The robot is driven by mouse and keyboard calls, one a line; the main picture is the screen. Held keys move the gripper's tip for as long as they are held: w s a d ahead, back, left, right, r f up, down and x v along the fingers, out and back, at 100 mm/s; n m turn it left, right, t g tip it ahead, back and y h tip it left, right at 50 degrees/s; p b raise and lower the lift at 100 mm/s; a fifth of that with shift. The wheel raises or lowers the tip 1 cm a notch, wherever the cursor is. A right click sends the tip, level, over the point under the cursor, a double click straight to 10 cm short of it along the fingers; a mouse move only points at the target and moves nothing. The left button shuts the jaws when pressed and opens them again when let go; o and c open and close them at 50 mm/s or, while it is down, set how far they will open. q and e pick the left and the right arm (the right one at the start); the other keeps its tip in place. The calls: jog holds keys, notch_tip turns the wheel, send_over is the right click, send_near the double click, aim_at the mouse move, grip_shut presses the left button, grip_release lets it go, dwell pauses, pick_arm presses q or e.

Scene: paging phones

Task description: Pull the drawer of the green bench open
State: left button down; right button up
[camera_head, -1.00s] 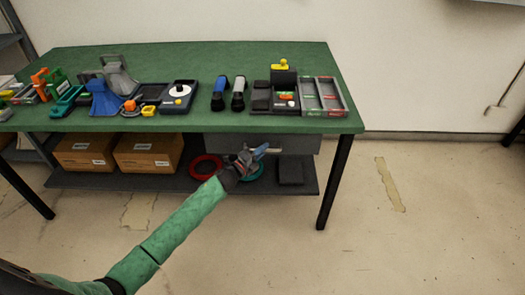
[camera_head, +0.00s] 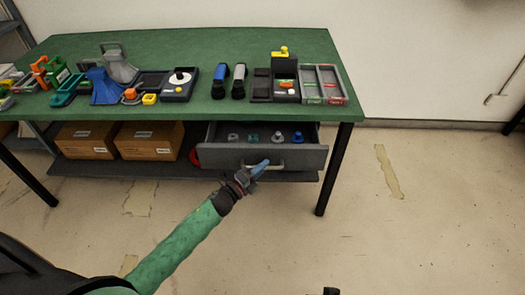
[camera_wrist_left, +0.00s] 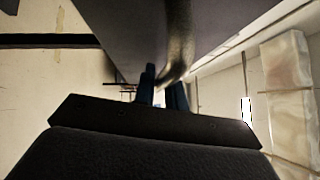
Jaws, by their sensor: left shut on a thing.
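The green bench (camera_head: 220,62) stands ahead. Its grey drawer (camera_head: 215,156) is pulled out toward me, and its inside shows. The drawer's light bar handle (camera_head: 279,167) is on the middle of its front. My left gripper (camera_head: 260,168) is shut on the handle. In the left wrist view, the blue fingers of my left gripper (camera_wrist_left: 161,88) sit at the metal handle (camera_wrist_left: 181,40), below the drawer front (camera_wrist_left: 125,25).
Several small pieces, such as a blue one (camera_head: 298,138), stand in the drawer. Cardboard boxes (camera_head: 150,141) sit on the lower shelf (camera_head: 110,170). Phones and parts cover the bench top's front. A table leg (camera_head: 335,168) stands right of the drawer. The floor in front is clear.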

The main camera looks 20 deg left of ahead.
pick_arm(q)
jog(key=s+d, duration=0.4)
jog(key=s, duration=0.9)
jog(key=shift+s, duration=0.35)
jog(key=c, duration=1.5)
grip_release()
jog(key=shift+o, duration=0.2)
jog(key=shift+s, duration=0.1)
